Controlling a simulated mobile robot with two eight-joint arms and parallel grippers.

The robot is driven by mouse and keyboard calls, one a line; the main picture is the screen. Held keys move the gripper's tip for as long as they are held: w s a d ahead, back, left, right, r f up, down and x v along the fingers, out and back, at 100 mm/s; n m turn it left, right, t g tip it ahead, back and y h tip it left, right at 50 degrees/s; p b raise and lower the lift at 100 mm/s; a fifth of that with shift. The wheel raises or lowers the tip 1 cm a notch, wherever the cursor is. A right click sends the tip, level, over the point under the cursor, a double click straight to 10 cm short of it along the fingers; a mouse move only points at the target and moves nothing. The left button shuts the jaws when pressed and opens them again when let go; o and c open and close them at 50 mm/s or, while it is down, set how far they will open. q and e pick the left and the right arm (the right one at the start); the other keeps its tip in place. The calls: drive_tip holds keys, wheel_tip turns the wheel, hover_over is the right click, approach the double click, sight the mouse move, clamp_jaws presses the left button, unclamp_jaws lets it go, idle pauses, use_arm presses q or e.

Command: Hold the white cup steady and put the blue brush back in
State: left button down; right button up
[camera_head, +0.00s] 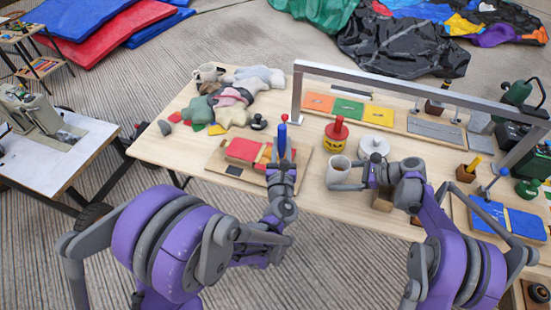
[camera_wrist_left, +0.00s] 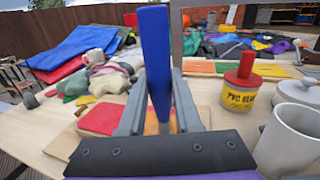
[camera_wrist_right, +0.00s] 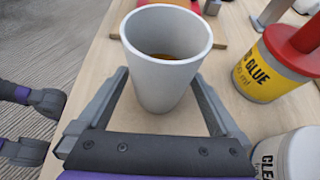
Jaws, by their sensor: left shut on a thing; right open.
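The white cup (camera_head: 338,168) stands upright on the table; it also shows in the right wrist view (camera_wrist_right: 165,65), with something brownish at its bottom. My right gripper (camera_head: 345,187) is open, with its fingers (camera_wrist_right: 160,90) on either side of the cup; I cannot tell whether they touch it. The blue brush (camera_head: 283,140) is upright in my left gripper (camera_head: 281,165), which is shut on it. In the left wrist view the brush (camera_wrist_left: 156,60) rises between the fingers, left of the cup (camera_wrist_left: 290,140). Its lower end is hidden.
A yellow glue tin (camera_head: 335,142) with a red top stands behind the cup, beside a white lidded tin (camera_head: 374,146). A board with red pieces (camera_head: 245,150) lies behind my left gripper. A metal frame (camera_head: 410,85) spans the table's back. Fabric scraps (camera_head: 230,97) lie at back left.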

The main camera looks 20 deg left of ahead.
drive_tip(key=c, duration=0.8)
use_arm(q)
drive_tip(key=w+d+r, duration=0.1)
drive_tip(key=d+r, duration=0.2)
drive_tip(key=d, duration=0.6)
drive_tip(key=w+d+r+y, duration=0.1)
drive_tip(key=w+d+r, duration=0.1)
drive_tip(key=d, duration=0.6)
drive_tip(key=shift+w+d+r+n+g, duration=0.15)
drive_tip(key=shift+d+r+n+g, duration=0.2)
drive_tip(key=shift+r+n, duration=0.1)
